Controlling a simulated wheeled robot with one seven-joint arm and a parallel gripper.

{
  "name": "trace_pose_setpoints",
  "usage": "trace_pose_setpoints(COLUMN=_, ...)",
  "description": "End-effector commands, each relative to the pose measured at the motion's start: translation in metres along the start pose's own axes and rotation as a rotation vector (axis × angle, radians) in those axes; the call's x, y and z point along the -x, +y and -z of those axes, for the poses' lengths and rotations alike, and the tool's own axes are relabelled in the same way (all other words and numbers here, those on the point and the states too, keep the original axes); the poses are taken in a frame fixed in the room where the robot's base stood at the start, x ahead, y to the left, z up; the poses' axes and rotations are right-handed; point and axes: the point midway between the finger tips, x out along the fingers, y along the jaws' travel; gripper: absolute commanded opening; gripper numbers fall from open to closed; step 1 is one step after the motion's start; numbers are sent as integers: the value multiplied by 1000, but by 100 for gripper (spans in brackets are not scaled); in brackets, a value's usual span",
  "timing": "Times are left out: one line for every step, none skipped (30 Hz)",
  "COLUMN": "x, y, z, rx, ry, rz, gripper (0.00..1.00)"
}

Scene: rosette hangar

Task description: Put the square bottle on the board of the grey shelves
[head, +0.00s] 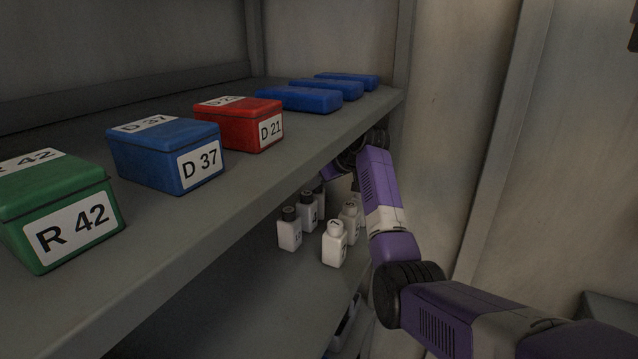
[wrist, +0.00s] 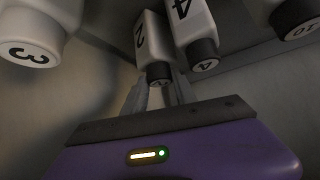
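Several white bottles with number labels stand on the lower board (head: 232,293) of the grey shelves. In the head view one square bottle (head: 289,233) has a dark cap, and another bottle (head: 334,247) in front has a white cap. My gripper is hidden there behind my arm and the upper board. In the wrist view the bottles appear upside down. My gripper's fingers (wrist: 157,92) are apart, pointing at the black cap of bottle 2 (wrist: 149,38). The cap lies between or just beyond the tips; I cannot tell whether they touch it. Which bottle the task means is unclear.
Bottle 4 (wrist: 190,25) stands close beside bottle 2, and bottle 3 (wrist: 32,32) is at the left. The upper board (head: 215,218) carries a green box (head: 55,212), blue boxes (head: 165,155) and a red box (head: 238,123). The lower board's near part is bare.

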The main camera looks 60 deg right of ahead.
Motion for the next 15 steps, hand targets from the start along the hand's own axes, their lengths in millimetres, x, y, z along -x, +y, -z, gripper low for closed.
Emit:
trace_pose_setpoints(x=0, y=0, z=0, rx=0, ry=0, rz=0, gripper=41)
trace_pose_setpoints(x=0, y=0, z=0, rx=0, ry=0, rz=0, gripper=47)
trace_pose_setpoints(x=0, y=0, z=0, rx=0, ry=0, rz=1, gripper=55)
trace_pose_setpoints(x=0, y=0, z=0, rx=0, ry=0, rz=1, gripper=55)
trace_pose_setpoints(x=0, y=0, z=0, rx=0, ry=0, rz=0, gripper=55)
trace_pose_setpoints(x=0, y=0, z=0, rx=0, ry=0, rz=0, gripper=55)
trace_pose_setpoints(x=0, y=0, z=0, rx=0, ry=0, rz=0, gripper=55)
trace_pose_setpoints(x=0, y=0, z=0, rx=0, ry=0, rz=0, gripper=55)
trace_pose_setpoints(x=0, y=0, z=0, rx=0, ry=0, rz=0, gripper=55)
trace_pose_setpoints(x=0, y=0, z=0, rx=0, ry=0, rz=1, gripper=55)
trace_pose_setpoints(x=0, y=0, z=0, rx=0, ry=0, rz=1, gripper=55)
trace_pose_setpoints(x=0, y=0, z=0, rx=0, ry=0, rz=0, gripper=55)
trace_pose_setpoints(x=0, y=0, z=1, rx=0, ry=0, rz=0, gripper=55)
trace_pose_setpoints(x=1, y=0, z=2, rx=0, ry=0, rz=0, gripper=55)
trace_pose_setpoints(x=3, y=0, z=1, rx=0, ry=0, rz=0, gripper=55)
